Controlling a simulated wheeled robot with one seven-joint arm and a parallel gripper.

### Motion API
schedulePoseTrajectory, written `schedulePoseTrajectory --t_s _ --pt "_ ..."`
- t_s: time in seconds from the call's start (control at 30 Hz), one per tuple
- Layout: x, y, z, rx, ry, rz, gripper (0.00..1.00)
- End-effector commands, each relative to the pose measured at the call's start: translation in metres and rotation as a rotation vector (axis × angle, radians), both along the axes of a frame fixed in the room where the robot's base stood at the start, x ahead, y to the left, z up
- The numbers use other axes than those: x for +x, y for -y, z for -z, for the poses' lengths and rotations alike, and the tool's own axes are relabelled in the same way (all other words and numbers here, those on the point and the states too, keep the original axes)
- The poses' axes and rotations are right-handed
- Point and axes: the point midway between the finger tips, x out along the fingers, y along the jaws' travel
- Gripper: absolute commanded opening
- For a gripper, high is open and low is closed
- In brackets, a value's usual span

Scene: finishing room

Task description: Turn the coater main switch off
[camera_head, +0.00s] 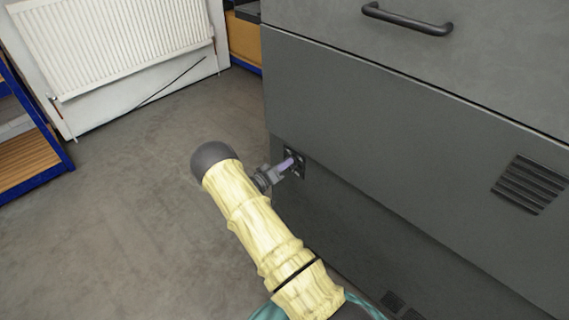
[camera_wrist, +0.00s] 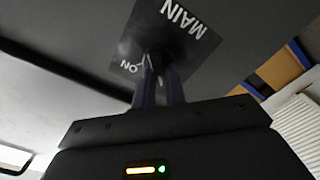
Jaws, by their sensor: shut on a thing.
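The coater is the large dark grey cabinet (camera_head: 390,130) on the right in the head view. Its main switch plate (camera_head: 301,172) is a small black square low on the cabinet's left part. In the wrist view the plate (camera_wrist: 190,48) reads "MAIN" and "ON", turned upside down. My gripper (camera_head: 287,165) reaches the plate from the left in the head view. In the wrist view its two fingers (camera_wrist: 158,72) are shut on the switch knob in front of the plate. The knob is mostly hidden by the fingers and shadow, so its exact angle cannot be told.
The cabinet has a black handle (camera_head: 407,20) above and a vent (camera_head: 531,184) at right. A white radiator (camera_head: 115,45) stands at the back left, and a blue-framed shelf (camera_head: 35,150) at far left. The grey floor (camera_head: 120,220) between is clear.

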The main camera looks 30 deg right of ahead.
Motion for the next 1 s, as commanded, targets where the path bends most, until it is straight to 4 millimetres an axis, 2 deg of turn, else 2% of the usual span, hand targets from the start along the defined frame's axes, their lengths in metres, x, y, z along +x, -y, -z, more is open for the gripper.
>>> schedulePoseTrajectory --t_s 0.47,0.5,0.6,0.87,1.0 --pt "0.0011 -0.0014 0.0008 -0.005 -0.019 -0.004 0.0" --pt "0.0011 -0.0014 0.0008 -0.005 -0.019 -0.004 0.19" --pt "0.0009 -0.0012 0.0007 -0.004 -0.019 -0.004 0.35" --pt "0.0005 -0.0008 0.0003 -0.006 -0.018 -0.002 0.35" --pt "-0.0013 -0.0072 -0.0001 -0.006 -0.018 -0.004 0.35"
